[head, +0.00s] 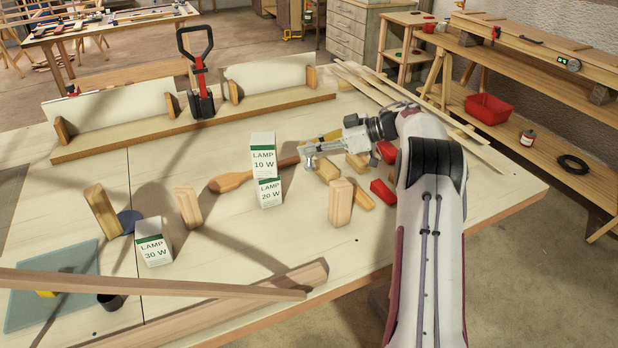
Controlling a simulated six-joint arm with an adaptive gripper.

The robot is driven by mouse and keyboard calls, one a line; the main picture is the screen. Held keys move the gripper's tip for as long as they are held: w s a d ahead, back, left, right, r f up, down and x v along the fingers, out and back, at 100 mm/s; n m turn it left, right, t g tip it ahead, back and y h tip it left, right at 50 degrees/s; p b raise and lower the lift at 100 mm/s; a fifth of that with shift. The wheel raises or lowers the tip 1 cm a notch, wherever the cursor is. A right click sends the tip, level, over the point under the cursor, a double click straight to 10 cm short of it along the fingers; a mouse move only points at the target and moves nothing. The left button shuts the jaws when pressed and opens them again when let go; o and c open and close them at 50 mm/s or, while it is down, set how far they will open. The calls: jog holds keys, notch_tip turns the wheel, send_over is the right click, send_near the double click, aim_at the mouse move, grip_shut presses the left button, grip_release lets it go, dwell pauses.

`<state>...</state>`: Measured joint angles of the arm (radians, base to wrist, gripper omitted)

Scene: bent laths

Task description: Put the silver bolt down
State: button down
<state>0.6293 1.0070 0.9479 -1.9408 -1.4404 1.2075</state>
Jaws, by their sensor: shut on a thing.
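My gripper (313,149) reaches in from the right, just right of the stacked lamp boxes, above the table. It is shut on the silver bolt (309,162), a small metallic piece showing just below the fingertips. The bolt is small here, and part of it is hidden by the fingers. I cannot tell how far it is above the tabletop (230,245).
The LAMP 10 W box (263,153) stands on the LAMP 20 W box (269,192), close left of my gripper. A wooden mallet-like tool (231,182) lies behind them. Wooden blocks (341,202) and red pieces (382,191) crowd below my arm. The LAMP 30 W box (153,242) stands front left.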

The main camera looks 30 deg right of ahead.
aim_at(309, 165)
jog(key=shift+f, duration=2.25)
jog(key=shift+f, duration=1.85)
jog(key=shift+f, duration=0.15)
jog(key=c, duration=2.1)
grip_release()
jog(key=shift+c, duration=0.2)
jog(key=v, duration=1.2)
jog(key=shift+r, duration=0.25)
